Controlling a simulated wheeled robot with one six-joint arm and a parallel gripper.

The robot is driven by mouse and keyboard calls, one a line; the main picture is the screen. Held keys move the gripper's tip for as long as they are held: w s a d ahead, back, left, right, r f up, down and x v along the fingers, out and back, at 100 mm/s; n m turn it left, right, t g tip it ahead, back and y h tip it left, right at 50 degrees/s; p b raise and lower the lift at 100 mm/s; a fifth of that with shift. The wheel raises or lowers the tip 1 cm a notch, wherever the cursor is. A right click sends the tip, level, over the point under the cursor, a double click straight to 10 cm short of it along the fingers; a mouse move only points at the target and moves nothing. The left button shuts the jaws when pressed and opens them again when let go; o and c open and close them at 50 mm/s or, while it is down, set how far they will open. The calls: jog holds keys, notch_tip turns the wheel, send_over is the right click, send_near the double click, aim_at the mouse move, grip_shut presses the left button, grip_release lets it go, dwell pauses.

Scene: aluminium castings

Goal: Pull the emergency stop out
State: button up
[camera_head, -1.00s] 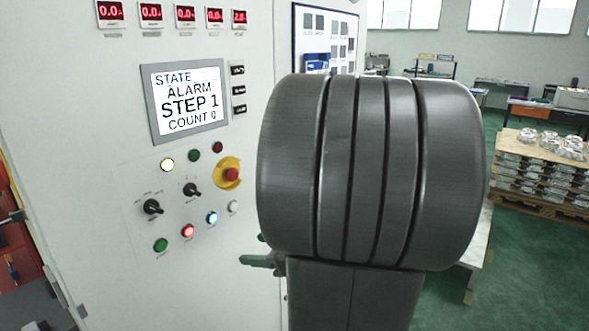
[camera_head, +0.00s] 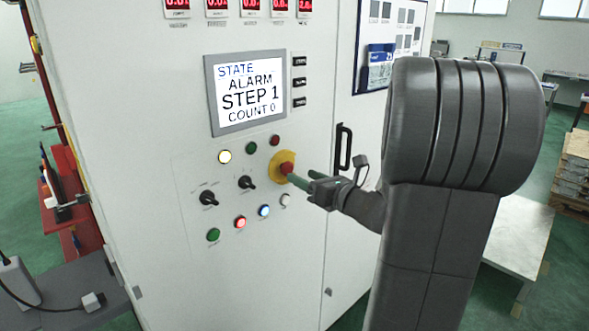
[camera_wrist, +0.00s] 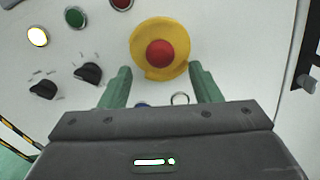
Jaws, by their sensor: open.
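The emergency stop is a red mushroom button (camera_head: 286,168) on a round yellow plate (camera_head: 279,160), on the white cabinet's control panel. In the wrist view the red button (camera_wrist: 160,53) lies just beyond the fingertips, centred between them, with its yellow plate (camera_wrist: 146,38) around it. My gripper (camera_wrist: 160,78) has two green fingers spread apart with nothing between them. In the head view my gripper (camera_head: 301,181) reaches in from the right, its fingertips close to the button's lower right. Whether a finger touches the button cannot be told.
The screen (camera_head: 246,91) reads STATE ALARM, STEP 1, COUNT 0. Around the stop are two black rotary switches (camera_head: 246,182) and several lamps and buttons, including a lit white one (camera_wrist: 37,36). A black door handle (camera_head: 343,148) is to the right.

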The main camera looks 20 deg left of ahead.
aim_at(290, 170)
jog(key=shift+p+x, duration=0.4)
jog(key=shift+x, duration=2)
